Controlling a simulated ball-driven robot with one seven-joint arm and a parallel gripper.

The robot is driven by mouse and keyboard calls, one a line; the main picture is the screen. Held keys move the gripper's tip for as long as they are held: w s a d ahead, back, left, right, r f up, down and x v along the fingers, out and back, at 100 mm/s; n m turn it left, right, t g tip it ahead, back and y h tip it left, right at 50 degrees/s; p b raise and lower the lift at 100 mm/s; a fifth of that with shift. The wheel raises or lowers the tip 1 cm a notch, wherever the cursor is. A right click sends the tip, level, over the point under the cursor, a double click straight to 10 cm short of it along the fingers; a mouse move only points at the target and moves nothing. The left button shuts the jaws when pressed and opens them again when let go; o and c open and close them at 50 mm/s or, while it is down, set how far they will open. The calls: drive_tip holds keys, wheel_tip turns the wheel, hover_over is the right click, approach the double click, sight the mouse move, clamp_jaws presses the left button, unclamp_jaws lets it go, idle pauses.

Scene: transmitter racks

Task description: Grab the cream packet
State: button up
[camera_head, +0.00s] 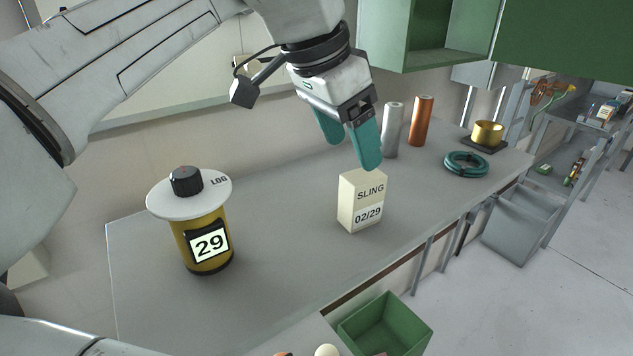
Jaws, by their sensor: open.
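The cream packet (361,201) stands upright on the grey worktop and is marked SLING 02/29. My gripper (351,152) has teal fingers and hangs just above and behind the packet's top in this view. The fingers are apart, with nothing seen between them. The nearer finger's tip overlaps the packet's top edge in the picture; I cannot tell whether it touches.
A yellow canister (205,240) with a white LOG disc stands left on the worktop (285,270). A grey cylinder (392,130), an orange cylinder (421,121), a teal coil (466,164) and a brass cup (487,133) stand to the right. A green bin (385,325) sits below the front edge.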

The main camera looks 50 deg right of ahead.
sight(361, 175)
drive_tip(key=x, duration=0.5)
drive_tip(key=shift+w+b, duration=0.15)
drive_tip(key=shift+b, duration=0.2)
drive_tip(key=shift+b+x, duration=0.35)
drive_tip(key=shift+x, duration=2.5)
drive_tip(key=shift+c, duration=0.4)
drive_tip(key=shift+r, duration=0.1)
drive_tip(key=c, duration=1)
